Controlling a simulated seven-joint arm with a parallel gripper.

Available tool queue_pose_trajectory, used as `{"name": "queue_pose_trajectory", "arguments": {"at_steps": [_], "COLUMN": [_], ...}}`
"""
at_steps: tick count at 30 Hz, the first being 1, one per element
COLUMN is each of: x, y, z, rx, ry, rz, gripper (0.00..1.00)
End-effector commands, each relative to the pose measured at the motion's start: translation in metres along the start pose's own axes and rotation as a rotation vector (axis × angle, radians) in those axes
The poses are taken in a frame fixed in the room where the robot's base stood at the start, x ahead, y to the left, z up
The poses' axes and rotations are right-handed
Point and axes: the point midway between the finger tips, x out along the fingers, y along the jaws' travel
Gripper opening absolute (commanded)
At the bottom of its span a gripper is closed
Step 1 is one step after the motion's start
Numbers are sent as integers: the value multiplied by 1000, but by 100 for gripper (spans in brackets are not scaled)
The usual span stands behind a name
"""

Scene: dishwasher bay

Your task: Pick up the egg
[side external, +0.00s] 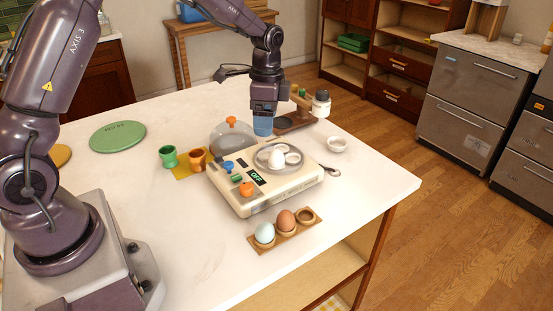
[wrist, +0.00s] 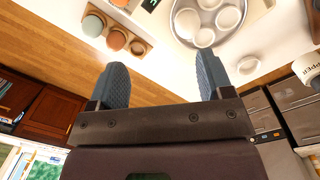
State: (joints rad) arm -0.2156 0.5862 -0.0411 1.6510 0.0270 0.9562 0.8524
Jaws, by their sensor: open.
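A white egg (side external: 277,158) stands upright in the round metal tray of the cream egg cooker (side external: 240,201). A pale blue egg (side external: 264,232) and a brown egg (side external: 286,219) sit in a wooden holder (side external: 307,215) in front of the cooker; its right hole is empty. In the wrist view the blue egg (wrist: 93,25) and brown egg (wrist: 116,39) show at the upper left, and the tray (wrist: 184,6) at the top. My gripper (side external: 263,130) is open and empty, above the cooker's far side, apart from all eggs. Its spread blue fingers (wrist: 162,72) show in the wrist view.
A clear dome lid (side external: 231,138) with an orange knob stands behind the cooker. Green (side external: 168,157) and orange (side external: 197,159) egg cups stand to its left.

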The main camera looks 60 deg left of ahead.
Motion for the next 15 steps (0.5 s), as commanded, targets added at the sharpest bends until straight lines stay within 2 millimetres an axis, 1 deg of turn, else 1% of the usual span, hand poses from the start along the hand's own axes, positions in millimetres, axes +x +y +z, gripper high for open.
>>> {"name": "queue_pose_trajectory", "arguments": {"at_steps": [1,3,5,6,8,11,14,15], "x": [10,13,8,2,-2,-1,6,11], "y": [-11,-23,-30,-33,-35,-35,-34,-34], "z": [-7,-15,-22,-24,-26,-25,-25,-25], "rx": [80,195,283,335,399,474,506,508], "ry": [-1,7,18,25,27,23,21,20], "rz": [4,-6,-25,-39,-49,-47,-45,-44], "gripper": [73,73,73,73,73,73,73,73]}}
